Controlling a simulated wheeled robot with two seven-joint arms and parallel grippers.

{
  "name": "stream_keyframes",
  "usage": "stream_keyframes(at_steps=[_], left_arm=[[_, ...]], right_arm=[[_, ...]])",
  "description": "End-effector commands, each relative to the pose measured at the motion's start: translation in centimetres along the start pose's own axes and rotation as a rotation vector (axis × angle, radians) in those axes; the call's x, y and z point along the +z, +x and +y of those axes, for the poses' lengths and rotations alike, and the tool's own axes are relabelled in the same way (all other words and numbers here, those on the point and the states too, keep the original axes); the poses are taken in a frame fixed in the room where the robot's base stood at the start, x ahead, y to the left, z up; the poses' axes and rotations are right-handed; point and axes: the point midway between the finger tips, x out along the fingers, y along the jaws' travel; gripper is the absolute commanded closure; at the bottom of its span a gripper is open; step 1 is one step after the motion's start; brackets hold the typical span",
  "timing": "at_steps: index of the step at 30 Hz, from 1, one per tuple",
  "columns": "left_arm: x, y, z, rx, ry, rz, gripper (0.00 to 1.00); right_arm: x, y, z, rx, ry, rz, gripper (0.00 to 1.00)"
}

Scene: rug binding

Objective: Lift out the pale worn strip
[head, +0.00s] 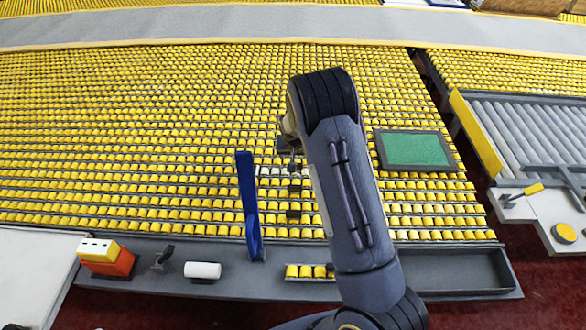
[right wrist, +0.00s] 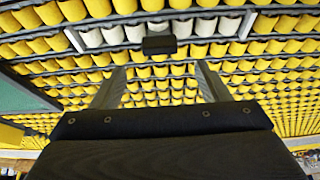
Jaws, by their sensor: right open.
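The pale worn strip shows in the right wrist view as a row of whitish rollers (right wrist: 122,34) among yellow ones. In the head view a short part of the pale strip (head: 270,170) shows left of my right arm; the rest is hidden behind the arm. My right gripper (right wrist: 162,76) is open, its two fingers apart over yellow rollers just below the pale row in the wrist view. Nothing is visible between the fingers. A small dark block (right wrist: 159,44) sits against the pale row in line with the gap. My left gripper is not in view.
A blue upright bar (head: 248,205) stands left of my right arm. The front tray (head: 230,252) holds a white cylinder (head: 203,270) and short yellow rollers (head: 306,271). An orange and yellow box (head: 106,258) stands left. A green panel (head: 415,148) lies right of the arm.

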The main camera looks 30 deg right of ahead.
Motion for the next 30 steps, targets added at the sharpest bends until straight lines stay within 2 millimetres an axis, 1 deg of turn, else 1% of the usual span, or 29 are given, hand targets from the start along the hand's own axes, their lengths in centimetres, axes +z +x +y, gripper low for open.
stream_keyframes(at_steps=[1,3,8,16,18,24,26,30], left_arm=[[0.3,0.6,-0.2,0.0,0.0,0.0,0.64],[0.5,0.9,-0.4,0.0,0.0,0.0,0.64],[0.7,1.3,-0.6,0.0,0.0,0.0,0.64],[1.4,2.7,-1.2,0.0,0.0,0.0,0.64],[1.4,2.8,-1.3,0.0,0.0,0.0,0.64],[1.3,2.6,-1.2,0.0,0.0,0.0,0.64],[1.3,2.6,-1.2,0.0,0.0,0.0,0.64],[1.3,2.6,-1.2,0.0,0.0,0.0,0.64]], right_arm=[[0.2,1.0,0.0,0.002,0.0,-0.001,0.31],[0.3,1.8,0.0,0.0,0.001,-0.001,0.31],[0.4,3.0,0.0,0.0,0.0,-0.003,0.31],[0.8,7.0,0.0,0.0,-0.001,-0.004,0.31],[0.7,7.3,0.0,-0.001,-0.001,-0.004,0.31],[0.7,7.2,0.0,-0.001,0.0,-0.003,0.31],[0.7,7.2,0.0,-0.001,0.0,-0.003,0.37],[0.7,7.2,0.0,-0.001,0.0,-0.003,0.56]])
